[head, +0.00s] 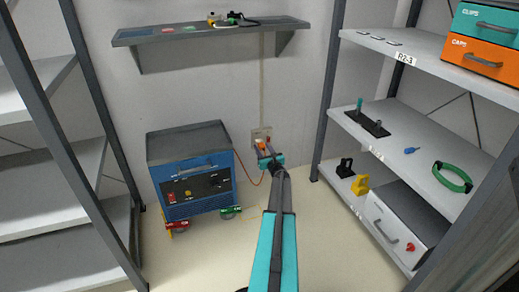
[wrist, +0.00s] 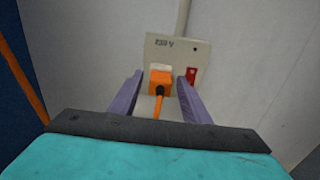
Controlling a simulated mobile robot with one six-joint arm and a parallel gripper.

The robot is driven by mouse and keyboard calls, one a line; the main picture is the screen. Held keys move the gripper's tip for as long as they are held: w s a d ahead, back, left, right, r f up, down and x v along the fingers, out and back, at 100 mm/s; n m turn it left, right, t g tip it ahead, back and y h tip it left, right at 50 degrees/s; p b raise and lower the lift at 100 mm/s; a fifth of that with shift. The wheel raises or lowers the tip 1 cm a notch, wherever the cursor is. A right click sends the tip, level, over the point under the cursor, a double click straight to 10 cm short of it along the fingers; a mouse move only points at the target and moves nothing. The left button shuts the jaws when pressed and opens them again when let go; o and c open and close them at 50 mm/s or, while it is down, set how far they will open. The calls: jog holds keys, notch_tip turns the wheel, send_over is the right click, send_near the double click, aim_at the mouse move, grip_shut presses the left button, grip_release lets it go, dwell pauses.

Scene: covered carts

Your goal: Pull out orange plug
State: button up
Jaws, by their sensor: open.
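The orange plug (wrist: 160,82) sits in a beige wall outlet plate (wrist: 196,54), with its orange cord hanging toward me. In the wrist view my gripper (wrist: 158,80) is open, with one purple finger on each side of the plug and a gap on both sides. In the head view my gripper (head: 268,154) is at the outlet plate (head: 261,133) low on the back wall. The plug (head: 261,145) is partly hidden there by the gripper. An orange cord (head: 253,182) runs from the outlet area to a blue machine.
The blue machine (head: 190,170) stands on the floor left of my arm. Shelving with boxes and tools (head: 400,150) stands at right, and another rack (head: 62,150) at left. A wall shelf (head: 170,35) hangs above. A red piece (wrist: 191,76) is beside the right finger.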

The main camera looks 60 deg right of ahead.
grip_shut()
dwell(0.3)
jog(key=shift+s+a, duration=0.15)
jog(key=shift+s+a+b, duration=0.2)
jog(key=shift+s+b, duration=0.05)
jog(key=shift+b, duration=0.1)
jog(key=shift+b+v, duration=1.35)
jog(key=shift+v, duration=1.1)
